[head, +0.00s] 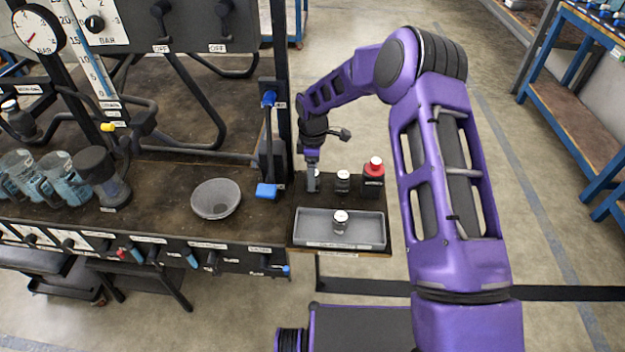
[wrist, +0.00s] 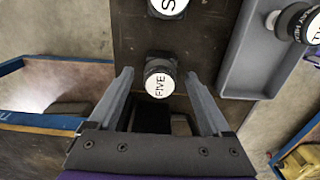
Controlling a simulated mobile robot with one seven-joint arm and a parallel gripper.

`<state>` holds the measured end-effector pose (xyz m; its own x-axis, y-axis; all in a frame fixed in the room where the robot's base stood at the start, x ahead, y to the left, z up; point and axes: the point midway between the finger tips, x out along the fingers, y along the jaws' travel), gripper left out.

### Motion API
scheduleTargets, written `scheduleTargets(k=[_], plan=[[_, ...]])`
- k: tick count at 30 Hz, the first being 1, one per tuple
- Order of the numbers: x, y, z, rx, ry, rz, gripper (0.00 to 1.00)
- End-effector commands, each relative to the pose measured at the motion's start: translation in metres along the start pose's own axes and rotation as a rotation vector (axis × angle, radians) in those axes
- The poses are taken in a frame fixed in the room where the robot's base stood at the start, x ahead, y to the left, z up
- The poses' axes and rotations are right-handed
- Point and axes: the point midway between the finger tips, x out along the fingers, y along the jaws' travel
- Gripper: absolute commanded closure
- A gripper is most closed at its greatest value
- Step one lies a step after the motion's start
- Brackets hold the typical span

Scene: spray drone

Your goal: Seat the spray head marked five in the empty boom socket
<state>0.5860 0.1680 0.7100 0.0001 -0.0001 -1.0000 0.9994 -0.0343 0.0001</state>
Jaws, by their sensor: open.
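The spray head marked FIVE (wrist: 159,86) has a white round top and a dark body, and stands upright on the dark bench end. My gripper (wrist: 160,75) is open, with one finger on each side of this head and a gap to each. In the head view my gripper (head: 312,176) points down over the left of the small items, and largely covers the head there (head: 314,185). A second white-topped piece (head: 343,181) stands beside it; its label, starting with S, is cut off in the wrist view (wrist: 168,6). I cannot make out the empty boom socket.
A grey tray (head: 310,238) at the front holds another white-topped piece (head: 340,222).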

Motion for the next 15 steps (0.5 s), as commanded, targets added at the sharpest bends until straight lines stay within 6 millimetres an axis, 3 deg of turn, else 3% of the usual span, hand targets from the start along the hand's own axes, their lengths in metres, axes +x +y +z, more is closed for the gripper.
scheduleTargets(k=[6,15], plan=[[0.0,0.0001,0.0001,0.0,0.0,0.0,0.18],[0.0,0.0001,0.0,0.0,0.0,0.0,0.7]])
